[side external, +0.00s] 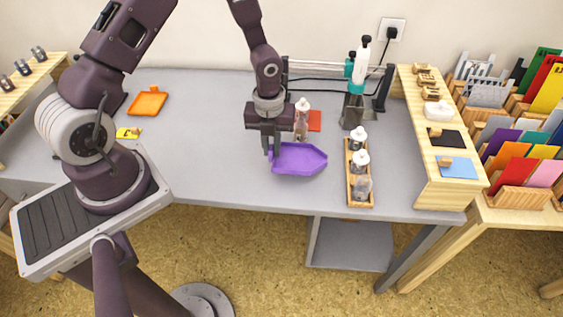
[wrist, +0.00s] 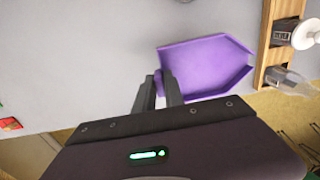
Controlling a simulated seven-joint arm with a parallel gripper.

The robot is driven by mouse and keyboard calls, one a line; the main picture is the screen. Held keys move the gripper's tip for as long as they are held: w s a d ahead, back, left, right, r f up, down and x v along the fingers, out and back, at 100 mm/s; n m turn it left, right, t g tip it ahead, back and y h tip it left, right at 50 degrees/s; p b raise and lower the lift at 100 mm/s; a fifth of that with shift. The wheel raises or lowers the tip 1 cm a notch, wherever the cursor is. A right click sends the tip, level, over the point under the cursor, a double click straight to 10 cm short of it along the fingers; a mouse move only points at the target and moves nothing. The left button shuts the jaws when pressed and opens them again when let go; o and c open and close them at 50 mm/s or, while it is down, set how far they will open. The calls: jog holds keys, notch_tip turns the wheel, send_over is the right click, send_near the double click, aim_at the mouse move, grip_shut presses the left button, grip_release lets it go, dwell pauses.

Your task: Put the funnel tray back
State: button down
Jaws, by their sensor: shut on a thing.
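The purple funnel tray (side external: 299,159) is a shallow tray with a pointed end, in the middle of the grey table near its front edge. In the side view its point faces right. My gripper (side external: 272,154) is shut on the tray's left end. The wrist view also shows the purple tray (wrist: 205,66), with the fingers of my gripper (wrist: 165,84) at its lower left corner. I cannot tell whether the tray touches the table or is held just above it.
A wooden rack (side external: 359,184) with several bottles stands right of the tray. A clear bottle (side external: 302,118) and a red square (side external: 314,121) are behind my gripper. An orange tray (side external: 147,101) lies at the back left. The table (side external: 215,150) left of my gripper is mostly clear.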

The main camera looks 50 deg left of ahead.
aim_at(272, 159)
notch_tip(272, 159, down, 5)
jog(key=shift+r, duration=0.1)
jog(key=c, duration=1.4)
grip_release()
jog(key=shift+c, duration=0.2)
